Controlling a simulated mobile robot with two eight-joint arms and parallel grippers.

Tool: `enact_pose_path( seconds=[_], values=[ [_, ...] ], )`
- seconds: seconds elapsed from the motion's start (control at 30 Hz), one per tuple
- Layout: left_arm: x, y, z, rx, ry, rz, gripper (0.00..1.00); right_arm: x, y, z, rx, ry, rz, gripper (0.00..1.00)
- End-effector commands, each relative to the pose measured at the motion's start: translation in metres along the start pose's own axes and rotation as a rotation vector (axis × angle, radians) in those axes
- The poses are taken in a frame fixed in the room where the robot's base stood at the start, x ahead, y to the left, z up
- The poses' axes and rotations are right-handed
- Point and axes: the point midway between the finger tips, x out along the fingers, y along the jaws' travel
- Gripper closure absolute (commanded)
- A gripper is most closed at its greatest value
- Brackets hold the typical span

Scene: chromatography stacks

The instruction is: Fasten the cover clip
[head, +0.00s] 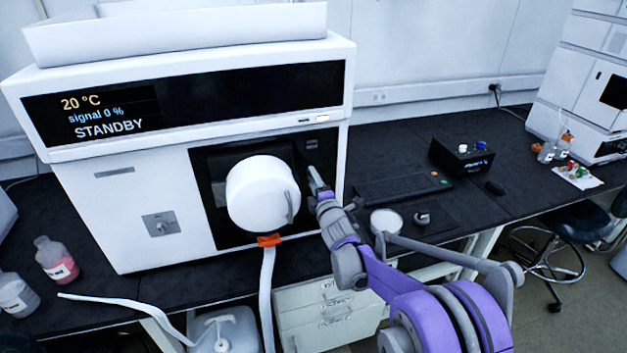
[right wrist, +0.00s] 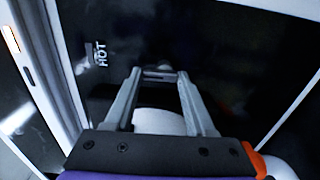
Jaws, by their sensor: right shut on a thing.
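The white round cover (head: 262,193) sits on the black front recess of the white instrument (head: 160,190). My right gripper (head: 314,172) is at the right side of this recess, up and to the right of the cover. In the right wrist view its two fingers (right wrist: 159,75) are closed on a small grey metal piece (right wrist: 158,72), which looks like the cover clip. Whether the clip is latched cannot be told. Part of the white cover (right wrist: 158,122) shows between the fingers. My left gripper is not in view.
A HOT label (right wrist: 100,54) is on the black panel beside the fingers. An orange fitting (head: 268,240) with a white hose (head: 267,290) hangs below the cover. A keyboard (head: 402,188) and a black box (head: 461,158) lie to the right. Bottles (head: 55,260) stand at left.

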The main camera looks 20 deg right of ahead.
Motion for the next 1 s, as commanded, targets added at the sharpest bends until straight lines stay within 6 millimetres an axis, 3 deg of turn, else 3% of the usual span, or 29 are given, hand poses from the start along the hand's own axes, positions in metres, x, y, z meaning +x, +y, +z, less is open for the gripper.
enact_pose_path(
  seconds=[0.33,0.37,0.5,0.83,1.0],
  values=[
    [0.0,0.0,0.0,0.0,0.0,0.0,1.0,0.0,-0.001,0.0,-0.007,0.0,-0.001,1.0],
    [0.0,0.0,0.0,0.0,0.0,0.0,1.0,0.0,-0.001,0.0,-0.007,0.0,-0.001,0.42],
    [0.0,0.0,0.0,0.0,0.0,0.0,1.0,0.0,-0.001,0.0,-0.006,0.0,-0.001,0.16],
    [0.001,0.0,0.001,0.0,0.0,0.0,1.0,-0.002,0.0,0.0,-0.004,0.0,0.0,0.15],
    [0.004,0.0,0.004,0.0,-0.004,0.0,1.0,-0.022,-0.001,0.0,-0.005,-0.001,-0.001,0.15]
  ],
)
